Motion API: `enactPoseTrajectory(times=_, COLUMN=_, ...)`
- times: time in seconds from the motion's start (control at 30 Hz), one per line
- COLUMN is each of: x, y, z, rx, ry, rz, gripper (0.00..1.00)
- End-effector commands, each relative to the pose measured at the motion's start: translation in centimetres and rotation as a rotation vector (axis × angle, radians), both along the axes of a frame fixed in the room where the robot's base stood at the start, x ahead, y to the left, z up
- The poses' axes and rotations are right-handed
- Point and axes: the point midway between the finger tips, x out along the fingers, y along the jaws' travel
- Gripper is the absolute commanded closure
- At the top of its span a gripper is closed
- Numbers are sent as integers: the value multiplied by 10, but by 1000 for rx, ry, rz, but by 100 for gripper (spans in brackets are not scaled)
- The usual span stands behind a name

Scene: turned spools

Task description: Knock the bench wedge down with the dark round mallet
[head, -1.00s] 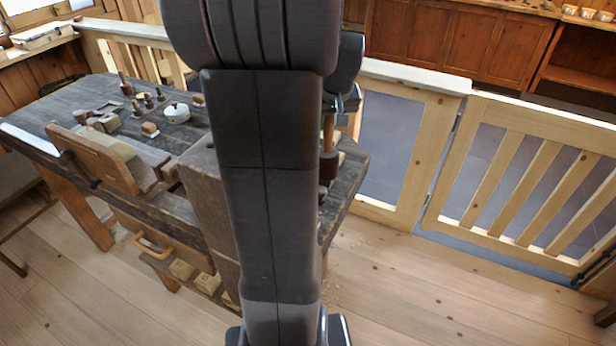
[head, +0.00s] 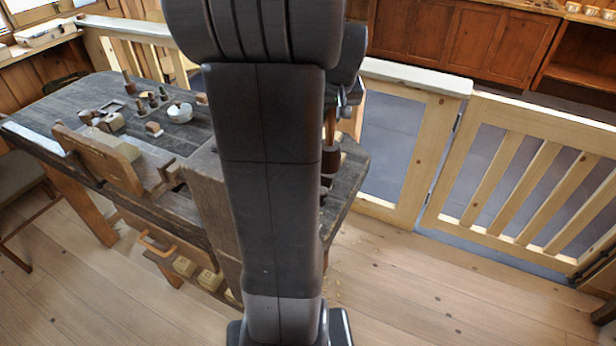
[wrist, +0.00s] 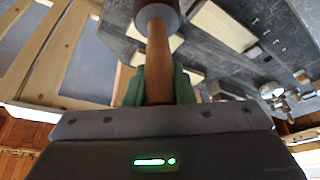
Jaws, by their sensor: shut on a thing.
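The mallet's head is beyond the fingertips, cut by the top edge of the wrist view. In the head view the mallet (head: 331,158) hangs head down beside my arm, over the right end of the dark workbench (head: 75,100). My arm hides most of the gripper there. I cannot make out the bench wedge for certain; my arm covers part of the bench top.
A wooden vise board (head: 95,158) stands at the bench's front left. A white pot (head: 180,112), small turned pieces and blocks sit on the bench behind it. A pale slatted gate (head: 530,180) stands at right. The plank floor (head: 430,300) at front right is clear.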

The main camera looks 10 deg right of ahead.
Motion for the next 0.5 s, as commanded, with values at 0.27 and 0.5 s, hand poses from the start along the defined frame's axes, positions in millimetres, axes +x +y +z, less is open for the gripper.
enactPoseTrajectory(times=0.27, x=0, y=0, z=-36, rx=0, ry=0, rz=0, gripper=100)
enactPoseTrajectory(times=0.5, x=0, y=0, z=-37, rx=1, ry=1, rz=0, gripper=100)
